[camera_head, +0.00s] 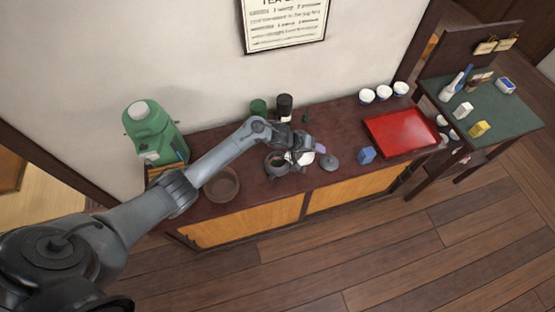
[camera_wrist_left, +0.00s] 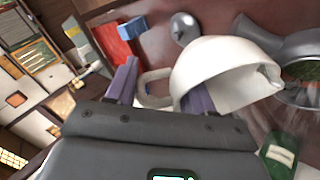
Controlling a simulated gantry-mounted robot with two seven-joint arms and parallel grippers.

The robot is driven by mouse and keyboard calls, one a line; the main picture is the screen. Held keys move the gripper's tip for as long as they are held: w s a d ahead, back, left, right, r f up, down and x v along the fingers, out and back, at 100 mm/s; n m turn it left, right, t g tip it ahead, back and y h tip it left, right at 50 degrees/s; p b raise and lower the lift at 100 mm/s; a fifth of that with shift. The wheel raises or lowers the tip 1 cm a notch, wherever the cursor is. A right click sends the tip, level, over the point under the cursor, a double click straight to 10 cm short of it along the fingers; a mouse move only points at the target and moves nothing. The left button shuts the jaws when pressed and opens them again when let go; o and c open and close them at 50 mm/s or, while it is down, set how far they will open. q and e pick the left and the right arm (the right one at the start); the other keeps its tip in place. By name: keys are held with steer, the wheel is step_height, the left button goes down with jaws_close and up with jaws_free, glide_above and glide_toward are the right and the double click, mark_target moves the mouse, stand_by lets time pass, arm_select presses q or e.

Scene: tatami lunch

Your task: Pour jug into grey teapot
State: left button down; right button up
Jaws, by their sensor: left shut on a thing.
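My left gripper (camera_head: 303,150) is shut on the handle of the white jug (camera_head: 300,158), above the dark sideboard. In the left wrist view the gripper's purple fingers (camera_wrist_left: 160,90) are either side of the handle, and the jug (camera_wrist_left: 225,72) is tilted with its lip toward the grey teapot (camera_wrist_left: 306,45). The teapot (camera_head: 275,164) stands open, with something green inside. The jug's lip is close beside the opening. I cannot tell whether liquid is flowing. The grey lid (camera_head: 329,163) lies on the sideboard to the right; it also shows in the wrist view (camera_wrist_left: 184,28).
A brown bowl (camera_head: 222,186) and a green dispenser (camera_head: 153,133) stand left. Green and black canisters (camera_head: 284,106) stand behind. A blue block (camera_head: 367,155), a red tray (camera_head: 400,134) and white cups (camera_head: 383,92) are to the right. Beyond stands a green-topped table (camera_head: 500,118).

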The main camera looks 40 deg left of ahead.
arm_select(q)
steer(key=shift+s+a+b, duration=0.1)
steer(key=shift+a+b, duration=0.1)
steer(key=shift+b, duration=0.15)
steer(key=shift+s+a+r+t+h+b, duration=0.25)
steer(key=shift+a+r+t+h+b, duration=0.15)
steer(key=shift+t+h+b, duration=0.15)
steer(key=shift+s+a+r+t+h+b, duration=0.25)
steer(key=shift+s+a+r+h+b, duration=0.15)
steer(key=shift+b, duration=0.35)
steer(key=a, duration=0.1)
steer(key=s+a+r+t+h+b, duration=0.1)
steer(key=a, duration=0.1)
steer(key=shift+s+r+n+h, duration=0.25)
steer(key=shift+r+n+h, duration=0.05)
steer(key=shift+n+h, duration=0.1)
steer(key=shift+t, duration=0.3)
